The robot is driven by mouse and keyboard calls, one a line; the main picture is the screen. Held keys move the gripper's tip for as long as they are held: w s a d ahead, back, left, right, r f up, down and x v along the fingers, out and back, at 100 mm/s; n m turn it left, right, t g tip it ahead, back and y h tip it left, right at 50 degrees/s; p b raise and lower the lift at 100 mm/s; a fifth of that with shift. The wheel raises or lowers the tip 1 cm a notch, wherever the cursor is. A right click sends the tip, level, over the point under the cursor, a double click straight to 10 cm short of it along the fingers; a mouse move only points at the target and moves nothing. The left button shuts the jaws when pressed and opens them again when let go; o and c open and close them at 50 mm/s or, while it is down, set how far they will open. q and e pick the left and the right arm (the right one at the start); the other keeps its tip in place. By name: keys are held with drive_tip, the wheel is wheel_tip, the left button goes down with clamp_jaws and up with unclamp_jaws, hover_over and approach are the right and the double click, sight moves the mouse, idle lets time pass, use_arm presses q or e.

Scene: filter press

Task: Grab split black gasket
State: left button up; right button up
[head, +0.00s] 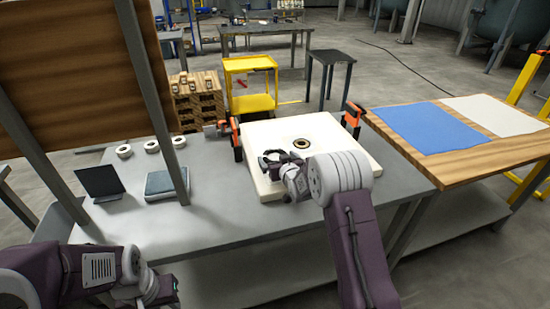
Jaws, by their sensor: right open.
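A square white filter plate (340,138) lies on the grey table. A small dark ring (301,143) with a tan centre sits at the middle of the plate. It may be the black gasket, but no split can be made out at this size. My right gripper (272,158) is open over the left part of the plate, to the left of and nearer than the ring. I see nothing clearly held between its dark fingers. My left gripper (168,290) is low at the bottom left, away from the plate, and its jaws cannot be made out.
Orange-and-black clamps (236,137) stand at the plate's back corners. White rings (151,146), a dark panel (99,182) and a grey box (166,184) are on the left. A wooden table (405,150) with a blue cloth (430,127) adjoins on the right.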

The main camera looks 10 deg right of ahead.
drive_tip(key=shift+w+f, duration=0.25)
drive_tip(key=shift+w, duration=0.35)
drive_tip(key=shift+r, duration=0.1)
drive_tip(key=shift+c, duration=0.7)
drive_tip(key=c, duration=1.1)
wheel_tip(320, 180, up, 5)
drive_tip(key=shift+f+p, duration=0.15)
drive_tip(key=shift+p, duration=0.3)
drive_tip(key=s+a+r, duration=0.1)
drive_tip(key=a+r, duration=0.2)
drive_tip(key=a, duration=0.2)
drive_tip(key=s+a+r+p, duration=0.1)
drive_tip(key=s+a+r, duration=0.1)
drive_tip(key=a, duration=0.4)
drive_tip(key=shift+a+r, duration=0.25)
drive_tip(key=shift+r, duration=0.3)
